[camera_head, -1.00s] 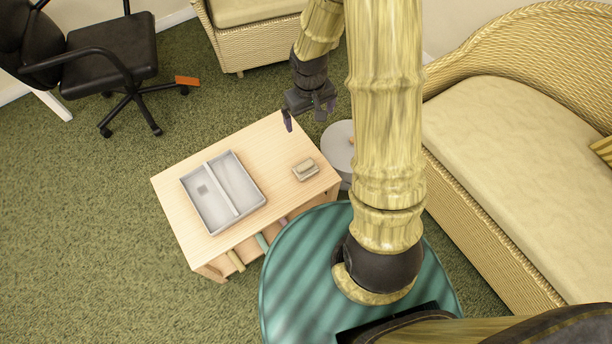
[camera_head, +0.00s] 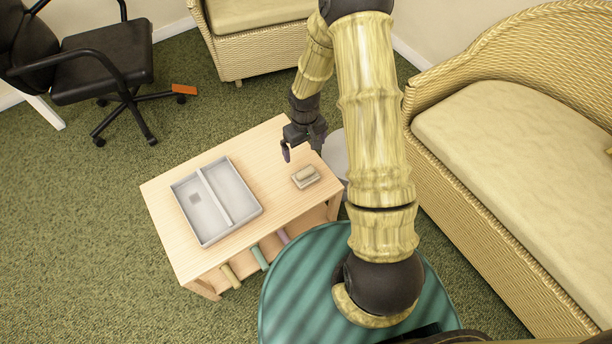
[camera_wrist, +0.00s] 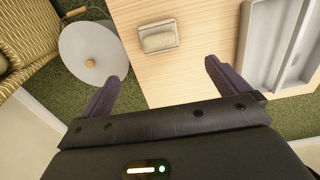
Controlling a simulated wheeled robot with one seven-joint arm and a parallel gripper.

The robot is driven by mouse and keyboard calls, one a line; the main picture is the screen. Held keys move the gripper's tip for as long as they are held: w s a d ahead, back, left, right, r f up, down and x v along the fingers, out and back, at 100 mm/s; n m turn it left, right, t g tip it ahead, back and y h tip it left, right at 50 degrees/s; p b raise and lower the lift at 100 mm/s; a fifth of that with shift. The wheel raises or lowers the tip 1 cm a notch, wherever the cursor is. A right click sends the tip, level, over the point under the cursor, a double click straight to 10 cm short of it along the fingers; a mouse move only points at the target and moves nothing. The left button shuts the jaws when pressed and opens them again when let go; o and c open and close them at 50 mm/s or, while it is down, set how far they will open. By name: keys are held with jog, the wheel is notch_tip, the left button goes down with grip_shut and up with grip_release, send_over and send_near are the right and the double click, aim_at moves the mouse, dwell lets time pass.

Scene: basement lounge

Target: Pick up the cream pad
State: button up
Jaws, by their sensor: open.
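The cream pad (camera_head: 304,174) is a small rounded block on a small pale holder (camera_head: 309,184) near the right end of the wooden table. In the wrist view the pad (camera_wrist: 159,41) lies on the same holder, ahead of my fingers and roughly between their lines. My gripper (camera_head: 303,152) hangs above the table's far right edge, behind the pad in the head view. In the wrist view my gripper (camera_wrist: 160,82) shows two purple fingers spread wide with nothing between them.
A grey two-part tray (camera_head: 217,201) takes up the table's left part. The wooden table (camera_head: 268,150) has bare top around the pad. A round grey lidded object (camera_wrist: 89,51) stands beside the table. A wicker sofa (camera_head: 510,150) is at the right and an office chair (camera_head: 100,70) at the far left.

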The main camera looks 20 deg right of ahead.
aim_at(306, 171)
notch_tip(306, 171, down, 10)
jog(key=b, duration=0.2)
jog(key=shift+b, duration=0.3)
notch_tip(306, 171, down, 5)
jog(key=shift+d+f+b, duration=0.15)
jog(key=shift+b, duration=0.85)
jog(key=c, duration=1.1)
